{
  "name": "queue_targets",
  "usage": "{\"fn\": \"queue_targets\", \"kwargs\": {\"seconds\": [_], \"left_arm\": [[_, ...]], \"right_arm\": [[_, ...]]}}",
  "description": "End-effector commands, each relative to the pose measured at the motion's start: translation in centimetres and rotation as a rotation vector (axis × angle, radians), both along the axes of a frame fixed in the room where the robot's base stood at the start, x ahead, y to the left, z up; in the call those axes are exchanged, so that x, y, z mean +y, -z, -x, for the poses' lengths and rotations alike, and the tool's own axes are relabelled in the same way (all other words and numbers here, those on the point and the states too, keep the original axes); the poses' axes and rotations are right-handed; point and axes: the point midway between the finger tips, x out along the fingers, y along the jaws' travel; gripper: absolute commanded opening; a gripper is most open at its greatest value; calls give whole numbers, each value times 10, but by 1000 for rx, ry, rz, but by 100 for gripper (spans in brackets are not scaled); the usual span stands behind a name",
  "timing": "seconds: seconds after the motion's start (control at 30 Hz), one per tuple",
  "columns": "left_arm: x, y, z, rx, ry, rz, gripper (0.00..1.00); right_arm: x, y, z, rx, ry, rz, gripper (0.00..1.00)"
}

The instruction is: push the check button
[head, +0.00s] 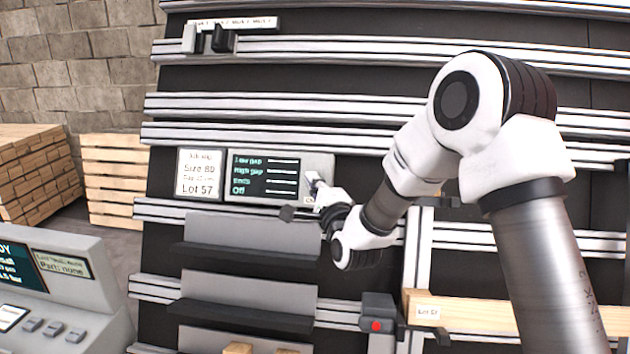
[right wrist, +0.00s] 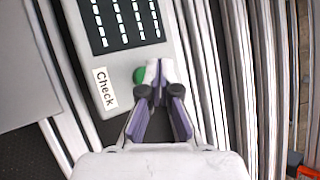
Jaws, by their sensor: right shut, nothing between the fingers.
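The check panel (head: 230,163) is a grey box with a dark display on the gantry rail. It also shows in the right wrist view (right wrist: 118,70), with a white label reading "Check" (right wrist: 104,89). The green check button (right wrist: 139,75) is beside the label and partly hidden by my fingertips. My right gripper (right wrist: 160,72) is shut and empty, its tips at the button's right edge in that view; I cannot tell whether they touch it. In the head view my right gripper (head: 314,184) is at the panel's right end and hides the button. My left gripper is not in view.
A white card reading "Lot 57" (head: 198,174) is left of the panel. Grey shelves (head: 250,240) lie below it. A small box with a red button (head: 377,310) is lower right. A grey console (head: 70,285) stands at lower left, wooden pallets (head: 112,180) behind.

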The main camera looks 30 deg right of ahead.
Motion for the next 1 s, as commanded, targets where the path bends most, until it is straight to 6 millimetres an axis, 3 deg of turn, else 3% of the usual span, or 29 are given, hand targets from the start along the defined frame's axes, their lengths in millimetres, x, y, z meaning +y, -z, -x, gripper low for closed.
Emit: {"fn": "queue_targets", "kwargs": {"seconds": [1.0], "left_arm": [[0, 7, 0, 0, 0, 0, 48]], "right_arm": [[-5, 4, -6, 0, 0, 0, 0]]}}
